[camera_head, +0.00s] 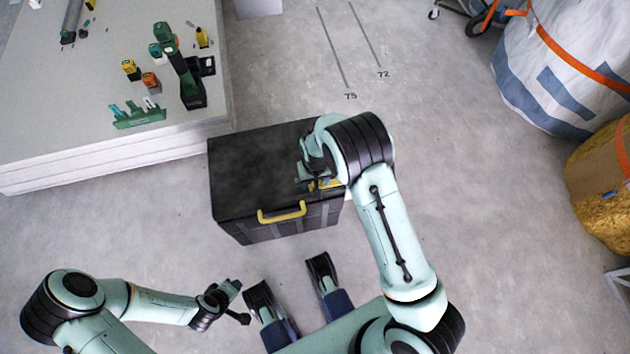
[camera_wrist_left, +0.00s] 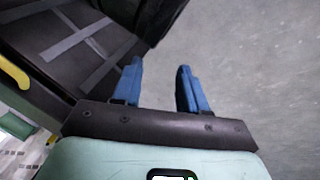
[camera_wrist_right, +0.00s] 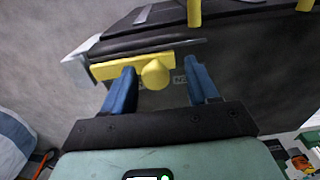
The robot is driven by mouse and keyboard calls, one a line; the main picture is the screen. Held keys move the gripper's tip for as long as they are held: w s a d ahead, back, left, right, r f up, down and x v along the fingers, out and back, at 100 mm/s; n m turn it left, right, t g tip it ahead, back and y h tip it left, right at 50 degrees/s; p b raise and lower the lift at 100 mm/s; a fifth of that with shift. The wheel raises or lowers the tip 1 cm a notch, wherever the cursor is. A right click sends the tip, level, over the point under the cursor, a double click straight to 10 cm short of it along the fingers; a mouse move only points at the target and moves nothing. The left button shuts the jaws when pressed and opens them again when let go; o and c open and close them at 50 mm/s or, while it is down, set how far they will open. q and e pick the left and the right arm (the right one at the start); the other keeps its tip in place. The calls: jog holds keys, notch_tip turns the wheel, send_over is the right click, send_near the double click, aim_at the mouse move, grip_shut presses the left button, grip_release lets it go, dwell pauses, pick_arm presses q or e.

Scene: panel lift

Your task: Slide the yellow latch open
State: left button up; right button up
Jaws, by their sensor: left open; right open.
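The yellow latch (camera_wrist_right: 125,67) is a bar with a round knob (camera_wrist_right: 155,74) on the black box (camera_head: 255,170). In the right wrist view the knob lies between the two spread blue fingers of my right gripper (camera_wrist_right: 160,88); I cannot tell whether they touch it. In the head view my right wrist covers most of the latch, and only a little yellow (camera_head: 326,184) shows. My left gripper (camera_head: 239,302) is open and empty, low in front of the box; its spread fingers also show in the left wrist view (camera_wrist_left: 158,85).
A yellow handle (camera_head: 282,213) is on the box's front edge, left of the latch. A white platform (camera_head: 120,150) with tools (camera_head: 180,70) stands at the back left. A large white bag (camera_head: 555,80) stands at the right. The floor between is clear.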

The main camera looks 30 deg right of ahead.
pick_arm(q)
jog(key=s+d+r+g+h+p, duration=0.1)
jog(key=s+d+r+p, duration=0.2)
jog(key=s+r, duration=0.1)
jog(key=shift+s+g, duration=0.3)
jog(key=shift+s, duration=0.55)
pick_arm(e)
notch_tip(320, 180, up, 12)
jog(key=shift+r, duration=0.2)
pick_arm(q)
jog(key=shift+a+r, duration=0.1)
